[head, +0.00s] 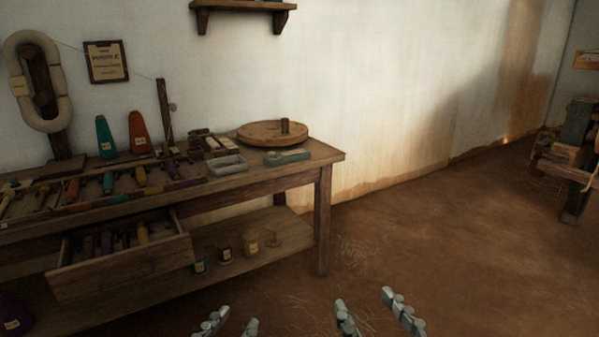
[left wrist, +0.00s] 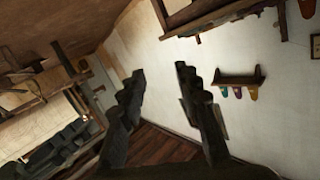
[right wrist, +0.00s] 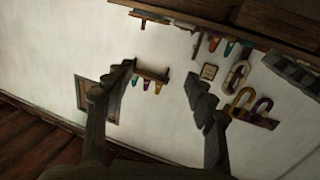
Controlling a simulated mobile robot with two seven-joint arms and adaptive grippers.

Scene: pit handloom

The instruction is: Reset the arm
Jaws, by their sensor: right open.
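My left gripper (head: 230,325) is at the bottom edge of the head view, left of centre, over the bare floor in front of the workbench. Its two fingers stand apart with nothing between them in the left wrist view (left wrist: 160,95). My right gripper (head: 368,308) is to the right of it, also low in the head view. Its fingers are spread and empty, as the right wrist view (right wrist: 160,90) also shows. Both grippers are clear of the bench and touch nothing that I can see.
A wooden workbench (head: 322,205) stands at the left, with an open drawer (head: 125,270) of spools and a lower shelf holding small jars. A round wooden disc (head: 272,133) lies on top. Brown floor (head: 430,230) is free at centre and right. Wooden furniture (head: 570,170) stands far right.

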